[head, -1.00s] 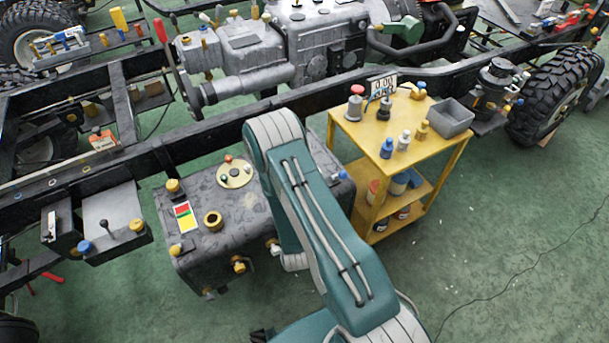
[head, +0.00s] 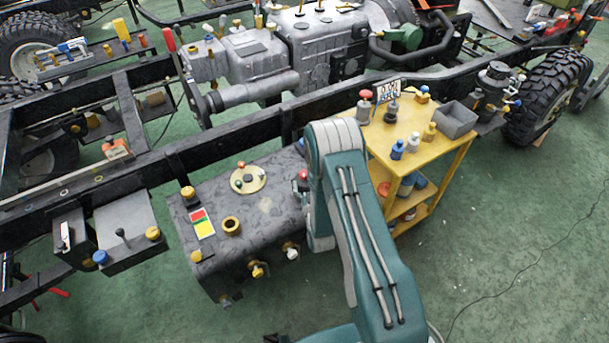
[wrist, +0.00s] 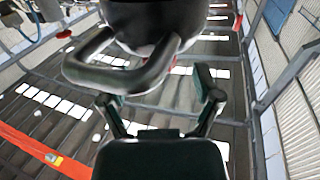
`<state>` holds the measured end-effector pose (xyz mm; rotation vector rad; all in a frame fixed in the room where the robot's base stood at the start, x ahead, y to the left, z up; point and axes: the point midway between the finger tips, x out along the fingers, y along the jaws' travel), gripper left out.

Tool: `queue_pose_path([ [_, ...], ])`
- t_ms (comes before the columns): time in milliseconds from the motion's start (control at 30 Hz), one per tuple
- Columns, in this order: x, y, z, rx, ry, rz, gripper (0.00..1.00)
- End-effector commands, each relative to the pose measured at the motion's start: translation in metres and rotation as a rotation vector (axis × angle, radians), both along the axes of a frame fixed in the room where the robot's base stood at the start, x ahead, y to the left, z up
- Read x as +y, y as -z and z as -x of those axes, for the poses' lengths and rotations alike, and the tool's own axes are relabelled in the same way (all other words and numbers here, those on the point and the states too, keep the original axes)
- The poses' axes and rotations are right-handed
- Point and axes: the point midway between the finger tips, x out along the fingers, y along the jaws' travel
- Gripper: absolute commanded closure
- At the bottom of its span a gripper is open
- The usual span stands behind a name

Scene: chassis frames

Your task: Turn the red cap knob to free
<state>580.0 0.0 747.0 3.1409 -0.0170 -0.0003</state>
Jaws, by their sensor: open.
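A red-capped knob (head: 302,178) with a dark body shows at the right end of the dark grey tank (head: 265,212), right beside my arm. A second red-topped fitting (head: 365,97) with a grey body stands on the yellow cart (head: 440,148). I cannot tell for sure which is the red cap knob, nor read its position. My gripper is hidden in the head view. In the wrist view my gripper (wrist: 160,100) has its two dark fingers apart with nothing seen between them. A dark rounded body with a thick black loop (wrist: 125,70) looms just beyond the fingers.
The tank top carries a cream disc (head: 248,180), a brass ring (head: 232,226) and a red-yellow-green label (head: 202,222). The chassis rail (head: 240,130) runs behind. Bottles and a grey bin (head: 456,119) crowd the cart.

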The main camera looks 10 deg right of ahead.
Motion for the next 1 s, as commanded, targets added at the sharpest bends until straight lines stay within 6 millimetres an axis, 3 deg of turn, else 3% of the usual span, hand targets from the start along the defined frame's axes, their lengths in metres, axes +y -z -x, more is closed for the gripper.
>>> queue_pose_path([
  [233, -0.002, 0.000, -0.031, -0.001, 0.001, -0.002, 0.18],
  [567, -0.001, 0.000, -0.036, 0.001, 0.001, -0.001, 0.18],
  [667, -0.001, 0.000, -0.036, 0.001, 0.000, -0.001, 0.58],
  [700, -0.001, 0.000, -0.036, 0.001, 0.000, -0.001, 0.76],
  [767, -0.001, 0.000, -0.036, 0.001, 0.000, -0.001, 1.00],
  [1000, -0.001, 0.000, -0.036, 0.001, -0.006, -0.001, 1.00],
])
